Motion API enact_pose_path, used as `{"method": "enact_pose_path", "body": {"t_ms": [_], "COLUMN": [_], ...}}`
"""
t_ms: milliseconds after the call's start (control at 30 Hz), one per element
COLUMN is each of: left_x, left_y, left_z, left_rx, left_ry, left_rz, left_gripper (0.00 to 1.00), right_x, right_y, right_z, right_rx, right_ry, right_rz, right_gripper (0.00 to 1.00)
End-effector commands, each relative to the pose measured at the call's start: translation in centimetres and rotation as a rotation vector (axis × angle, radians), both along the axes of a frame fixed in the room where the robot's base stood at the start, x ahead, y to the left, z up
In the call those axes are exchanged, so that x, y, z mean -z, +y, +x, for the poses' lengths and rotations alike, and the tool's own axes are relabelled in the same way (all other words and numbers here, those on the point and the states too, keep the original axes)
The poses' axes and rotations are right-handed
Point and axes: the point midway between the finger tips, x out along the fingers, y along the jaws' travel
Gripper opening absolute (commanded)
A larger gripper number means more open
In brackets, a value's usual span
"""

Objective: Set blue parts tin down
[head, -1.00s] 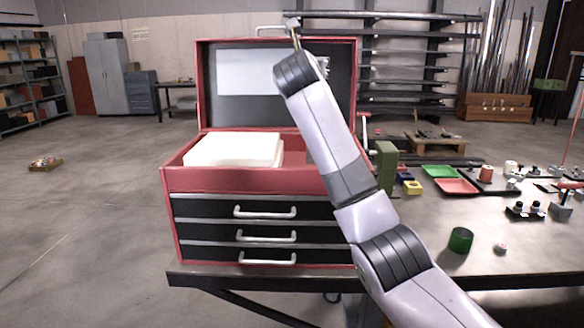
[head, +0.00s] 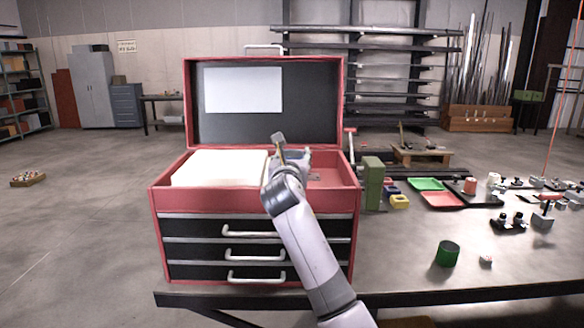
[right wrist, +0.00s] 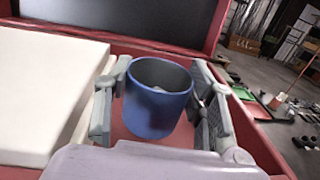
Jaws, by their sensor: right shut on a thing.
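The blue parts tin (right wrist: 155,112) is an open-topped cylinder, upright in the right wrist view, with something pale partly visible inside. My right gripper (right wrist: 160,105) is shut on it, one finger at each side. In the head view my right gripper (head: 291,158) is over the right part of the red toolbox's (head: 190,203) open top compartment, and the tin is hidden behind it. Red floor (right wrist: 122,132) shows around the tin; I cannot tell whether the tin touches it. My left gripper is not in view.
A white block (head: 215,168) fills the compartment's left part, close beside the gripper. The raised lid (head: 312,100) stands behind. Right of the toolbox are a green upright block (head: 373,183), a green cylinder (head: 447,254) and coloured trays (head: 441,199) on the table.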

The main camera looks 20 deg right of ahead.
Motion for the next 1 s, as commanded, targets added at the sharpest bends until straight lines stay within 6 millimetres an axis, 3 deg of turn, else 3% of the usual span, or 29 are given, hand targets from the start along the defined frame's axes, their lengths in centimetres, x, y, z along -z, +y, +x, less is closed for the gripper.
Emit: {"method": "enact_pose_path", "body": {"t_ms": [167, 467, 933, 967, 1000], "left_x": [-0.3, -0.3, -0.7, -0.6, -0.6], "left_y": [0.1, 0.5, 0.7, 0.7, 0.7], "left_z": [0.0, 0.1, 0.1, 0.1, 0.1], "left_rx": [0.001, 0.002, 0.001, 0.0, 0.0], "left_ry": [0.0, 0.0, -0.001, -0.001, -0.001], "left_rz": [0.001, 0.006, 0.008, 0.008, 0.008], "left_gripper": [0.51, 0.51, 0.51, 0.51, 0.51], "right_x": [2.6, 2.7, 4.6, 4.8, 4.8], "right_y": [0.0, 0.0, 0.0, 0.0, 0.0], "right_z": [0.0, 0.0, 0.0, 0.0, 0.0], "right_rx": [0.0, 0.0, 0.001, 0.002, 0.002], "right_ry": [0.001, -0.001, 0.013, 0.015, 0.016], "right_rz": [0.0, 0.0, 0.004, 0.005, 0.005], "right_gripper": [0.21, 0.21, 0.21, 0.52, 0.54]}}
